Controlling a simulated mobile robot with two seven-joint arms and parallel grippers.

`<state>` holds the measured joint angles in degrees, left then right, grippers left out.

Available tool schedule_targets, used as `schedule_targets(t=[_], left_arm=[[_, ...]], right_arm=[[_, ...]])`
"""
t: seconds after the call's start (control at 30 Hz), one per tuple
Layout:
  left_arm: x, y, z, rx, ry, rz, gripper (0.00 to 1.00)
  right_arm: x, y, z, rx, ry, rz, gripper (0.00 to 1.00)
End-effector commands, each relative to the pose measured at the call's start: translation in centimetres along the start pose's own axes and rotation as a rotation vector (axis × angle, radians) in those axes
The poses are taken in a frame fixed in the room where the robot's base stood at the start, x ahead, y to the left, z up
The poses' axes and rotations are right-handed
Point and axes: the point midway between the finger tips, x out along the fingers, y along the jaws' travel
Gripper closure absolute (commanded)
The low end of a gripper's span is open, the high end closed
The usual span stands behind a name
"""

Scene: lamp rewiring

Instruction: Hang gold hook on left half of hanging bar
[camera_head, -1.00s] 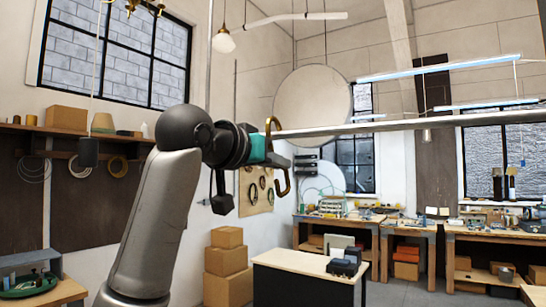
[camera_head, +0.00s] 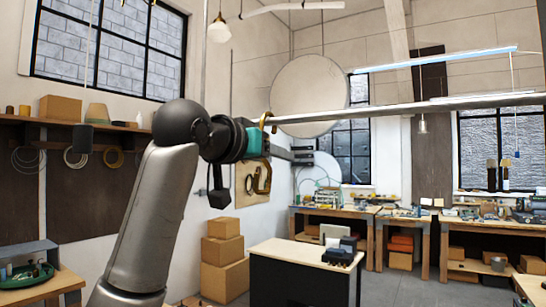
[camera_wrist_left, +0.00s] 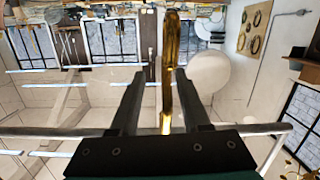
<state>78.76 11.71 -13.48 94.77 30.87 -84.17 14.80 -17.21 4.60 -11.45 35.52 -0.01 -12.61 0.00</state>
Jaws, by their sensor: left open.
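The gold hook (camera_head: 264,178) hangs upright, its upper curve at the left part of the hanging bar (camera_head: 400,110) as the head view shows it. In the left wrist view the hook (camera_wrist_left: 168,65) is a vertical gold strip crossing the bar (camera_wrist_left: 45,131). My left gripper (camera_wrist_left: 157,74) is open, with one dark finger on each side of the hook and gaps visible beside it. In the head view my left gripper (camera_head: 298,154) is behind the hook, just under the bar; exact contact between hook and bar is partly unclear. My right gripper is not in view.
A round white disc (camera_head: 310,95) is behind the bar. A lamp pendant (camera_head: 219,30) hangs at upper left. Cardboard boxes (camera_head: 222,252) are stacked below, beside a white-topped table (camera_head: 285,252). Workbenches line the back wall. The bar is clear to the right of the hook.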

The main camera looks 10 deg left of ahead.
Motion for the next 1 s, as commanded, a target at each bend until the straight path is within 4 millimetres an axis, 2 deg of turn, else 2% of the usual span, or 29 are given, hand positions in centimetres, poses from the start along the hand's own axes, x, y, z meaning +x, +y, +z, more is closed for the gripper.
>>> schedule_targets(t=[0.23,0.37,0.47,0.8,1.0], left_arm=[[-0.1,0.0,0.0,0.0,0.0,0.0,0.53],[-1.2,0.0,0.0,0.001,0.004,0.0,0.53],[-3.0,-0.1,0.2,0.003,0.006,-0.002,0.53],[-11.1,0.0,0.1,0.002,0.006,-0.002,0.53],[-14.2,0.0,0.1,0.001,0.003,-0.001,0.53]], right_arm=[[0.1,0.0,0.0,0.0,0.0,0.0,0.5],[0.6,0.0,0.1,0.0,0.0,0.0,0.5],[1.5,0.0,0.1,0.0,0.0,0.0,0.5],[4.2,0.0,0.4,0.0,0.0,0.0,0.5],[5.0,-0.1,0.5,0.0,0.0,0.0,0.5]])
